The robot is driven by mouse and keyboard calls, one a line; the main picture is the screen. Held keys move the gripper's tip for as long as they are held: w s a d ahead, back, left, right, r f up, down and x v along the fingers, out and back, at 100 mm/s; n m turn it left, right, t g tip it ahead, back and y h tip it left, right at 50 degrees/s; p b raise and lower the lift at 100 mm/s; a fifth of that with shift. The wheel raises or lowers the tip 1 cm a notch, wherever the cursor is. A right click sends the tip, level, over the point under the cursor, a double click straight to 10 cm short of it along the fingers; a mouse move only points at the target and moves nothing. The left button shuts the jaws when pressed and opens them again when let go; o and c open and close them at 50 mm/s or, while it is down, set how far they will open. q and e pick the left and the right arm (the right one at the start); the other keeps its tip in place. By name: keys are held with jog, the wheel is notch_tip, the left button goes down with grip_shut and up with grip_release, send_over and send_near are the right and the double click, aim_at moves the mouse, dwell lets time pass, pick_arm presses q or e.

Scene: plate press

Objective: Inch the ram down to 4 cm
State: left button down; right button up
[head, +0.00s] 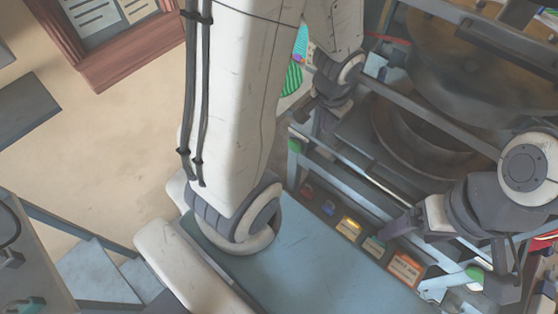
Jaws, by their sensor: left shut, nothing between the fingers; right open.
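The press stands at the right, with a large dark round upper body (460,60) above a dark round lower part (405,150). I cannot tell which part is the ram, and I see no readable height. A row of coloured buttons runs along its front: red (307,191), blue (328,208), lit yellow (349,227), green (374,246) and a larger orange one with a label (405,268). My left gripper (318,108) is by the press's left post, small, dark and partly hidden. My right gripper (398,226) is just above the green and orange buttons; contact is unclear.
A pale blue surface (310,265) lies in front of the buttons. A red-brown framed board (125,55) stands at the top left. The tan floor (100,150) is open at the left.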

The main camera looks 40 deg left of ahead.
pick_arm(q)
jog(key=a+f+n+b, duration=0.3)
jog(key=a+f+b, duration=0.1)
jog(key=a+f, duration=0.75)
jog(key=n+t+b, duration=0.2)
jog(key=n+t, duration=1.4)
send_near(293, 148)
jog(key=shift+h, duration=0.4)
jog(key=shift+w+a+r, duration=0.1)
jog(key=shift+w+r, duration=0.1)
jog(key=shift+w, duration=0.8)
jog(key=shift+w+a+r, duration=0.1)
jog(key=shift+w+r, duration=0.1)
jog(key=shift+w, duration=0.85)
pick_arm(e)
notch_tip(293, 148, down, 8)
